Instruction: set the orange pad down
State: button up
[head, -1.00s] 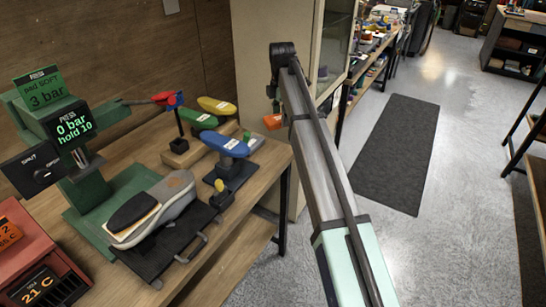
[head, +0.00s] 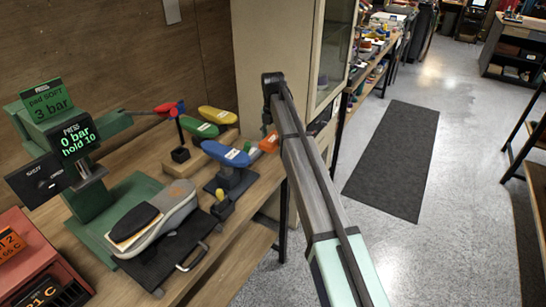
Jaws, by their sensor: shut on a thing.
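The orange pad (head: 269,142) is a small block at the right end of the wooden bench, just right of the blue pad (head: 226,153) on its black stand. My gripper (head: 267,131) is small and dark, mostly hidden below the end of my arm. It is shut on the orange pad from above. I cannot tell whether the pad touches the bench or hangs just above it. The green pad (head: 194,128) and the yellow pad (head: 218,114) rest on stands behind the blue one.
A green press (head: 93,200) stands at the left, with a shoe (head: 160,217) on a black tray (head: 170,262) before it. A small block with a yellow knob (head: 221,194) is near the bench's front edge. A cabinet (head: 290,55) stands behind. Floor at right is open.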

aim_at(273, 165)
notch_tip(273, 165, down, 10)
jog(key=shift+f+p, duration=0.1)
jog(key=shift+p, duration=0.8)
jog(key=shift+f, duration=0.15)
jog(key=o, duration=1.2)
notch_tip(273, 165, up, 12)
jog(key=shift+r+b, duration=0.15)
jog(key=shift+b, duration=1.05)
